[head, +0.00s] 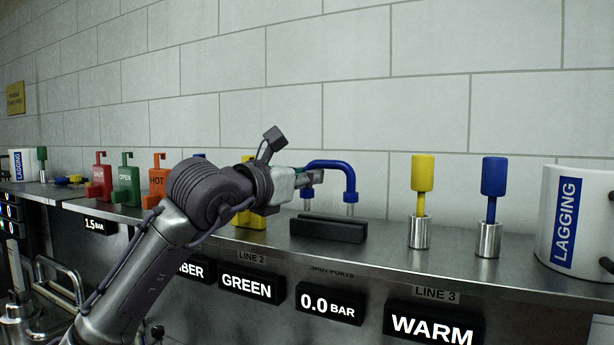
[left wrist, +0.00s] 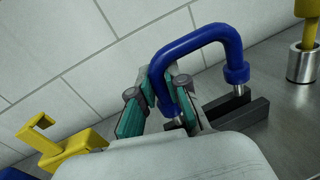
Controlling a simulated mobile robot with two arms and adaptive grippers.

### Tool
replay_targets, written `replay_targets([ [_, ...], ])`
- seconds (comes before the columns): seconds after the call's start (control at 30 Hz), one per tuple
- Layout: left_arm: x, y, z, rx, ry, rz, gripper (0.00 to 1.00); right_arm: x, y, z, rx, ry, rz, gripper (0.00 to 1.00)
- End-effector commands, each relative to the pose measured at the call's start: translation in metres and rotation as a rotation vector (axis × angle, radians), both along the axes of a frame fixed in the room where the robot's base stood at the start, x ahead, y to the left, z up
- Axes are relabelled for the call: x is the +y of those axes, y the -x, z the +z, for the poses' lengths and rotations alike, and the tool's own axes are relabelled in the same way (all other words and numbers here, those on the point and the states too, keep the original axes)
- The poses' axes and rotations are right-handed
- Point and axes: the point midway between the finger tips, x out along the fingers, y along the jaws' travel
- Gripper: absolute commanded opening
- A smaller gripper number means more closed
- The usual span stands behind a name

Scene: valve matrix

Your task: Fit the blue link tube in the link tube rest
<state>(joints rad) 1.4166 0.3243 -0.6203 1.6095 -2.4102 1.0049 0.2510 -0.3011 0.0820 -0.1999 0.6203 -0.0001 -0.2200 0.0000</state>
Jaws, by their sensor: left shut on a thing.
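The blue link tube (head: 332,164) is an upside-down U with a collar and a metal end on each leg. It is upright over the dark link tube rest (head: 328,228), a low black block on the steel shelf. My left gripper (head: 306,181) is shut on the tube's left leg. In the left wrist view the tube (left wrist: 205,38) arches from between the fingers (left wrist: 160,105) to its right leg, whose metal end is at the rest (left wrist: 240,120). I cannot tell whether the ends are seated. My right gripper is not in view.
To the right stand a yellow-handled plug (head: 421,175) and a blue-handled plug (head: 493,178) in metal sockets, then a white LAGGING tub (head: 580,225). Red (head: 99,182), green (head: 125,185) and orange (head: 158,180) tags stand left. A tiled wall is behind.

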Motion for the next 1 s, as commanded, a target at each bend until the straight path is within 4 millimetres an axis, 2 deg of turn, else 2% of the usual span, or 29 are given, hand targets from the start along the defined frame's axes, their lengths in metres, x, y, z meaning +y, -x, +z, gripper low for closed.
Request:
replay_targets([
  [1.0, 0.0001, 0.0005, 0.0003, 0.000, 0.000, 0.000, 0.00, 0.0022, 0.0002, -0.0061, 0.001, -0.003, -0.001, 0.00],
])
